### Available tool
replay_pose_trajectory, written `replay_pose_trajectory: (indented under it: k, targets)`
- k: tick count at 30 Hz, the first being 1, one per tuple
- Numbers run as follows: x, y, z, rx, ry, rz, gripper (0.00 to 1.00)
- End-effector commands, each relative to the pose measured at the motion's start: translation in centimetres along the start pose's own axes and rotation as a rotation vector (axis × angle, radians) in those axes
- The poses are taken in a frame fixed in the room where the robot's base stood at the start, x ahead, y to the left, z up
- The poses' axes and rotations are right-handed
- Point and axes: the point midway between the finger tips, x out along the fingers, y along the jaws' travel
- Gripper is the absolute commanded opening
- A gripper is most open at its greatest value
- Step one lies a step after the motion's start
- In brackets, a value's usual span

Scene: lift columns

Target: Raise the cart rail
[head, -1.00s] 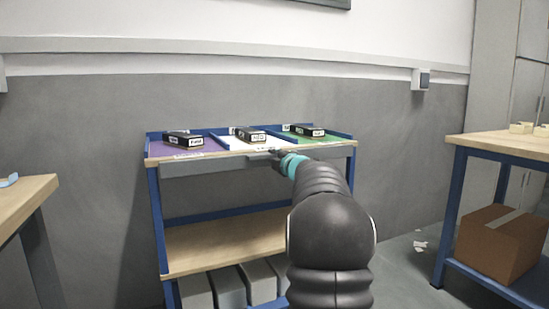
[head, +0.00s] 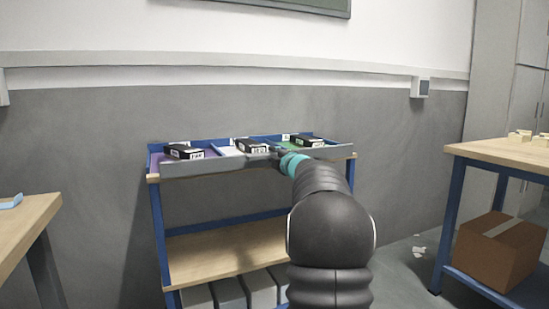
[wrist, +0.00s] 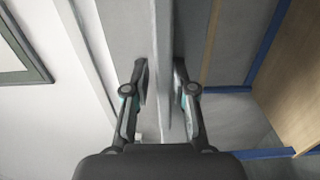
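The cart rail (head: 205,166) is a long grey bar along the front of the blue-framed cart (head: 157,225). It stands above the cart's wooden top edge, in front of the trays. My gripper (head: 268,153) is at the rail, right of its middle. In the wrist view the rail (wrist: 163,40) runs between the two fingers of my gripper (wrist: 161,82), with one finger on each side. My arm hides part of the cart's right side.
Purple, white and green trays on the cart hold black boxes (head: 184,152). Grey bins (head: 229,291) stand below the shelf (head: 215,245). A wooden bench (head: 500,152) with a cardboard box (head: 498,250) below is at right. Another table (head: 25,220) is at left.

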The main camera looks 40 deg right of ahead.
Motion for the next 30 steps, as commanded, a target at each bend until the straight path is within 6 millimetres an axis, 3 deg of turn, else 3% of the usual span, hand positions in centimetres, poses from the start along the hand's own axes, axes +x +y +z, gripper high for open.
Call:
replay_pose_trajectory:
  k: [14,30]
  targets:
    - [-0.8,0.1,0.0,-0.001,0.000,0.000,0.42]
    - [-10.2,0.2,0.1,-0.001,-0.002,0.001,0.42]
